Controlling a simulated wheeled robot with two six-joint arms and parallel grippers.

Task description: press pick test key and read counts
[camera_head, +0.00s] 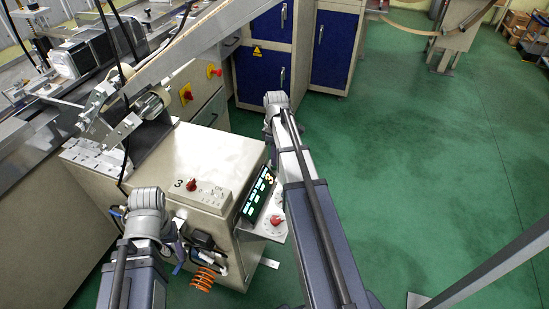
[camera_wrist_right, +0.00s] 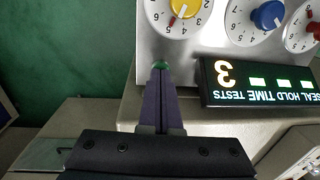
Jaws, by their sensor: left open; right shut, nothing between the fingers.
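The display (camera_head: 258,195) stands tilted at the right end of the cream machine box (camera_head: 215,155). In the right wrist view the display (camera_wrist_right: 262,80) is upside down; it reads SEAL HOLD TIME TESTS, with a figure 3 and lit green blocks. My right gripper (camera_wrist_right: 160,68) is shut and empty, its tips over the dial panel's edge beside the display. A small green spot (camera_wrist_right: 160,64) shows at the tips; I cannot tell if it is a key or if they touch. My left gripper (camera_head: 180,258) is open in front of the box, partly hidden by its wrist.
Yellow (camera_wrist_right: 184,9), blue (camera_wrist_right: 267,16) and red (camera_wrist_right: 314,28) dials sit on the panel. A red knob (camera_head: 191,185) is on the box top. Orange coiled hose (camera_head: 203,279) hangs at its front. Blue cabinets (camera_head: 263,66) stand behind. Green floor (camera_head: 440,170) at right is clear.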

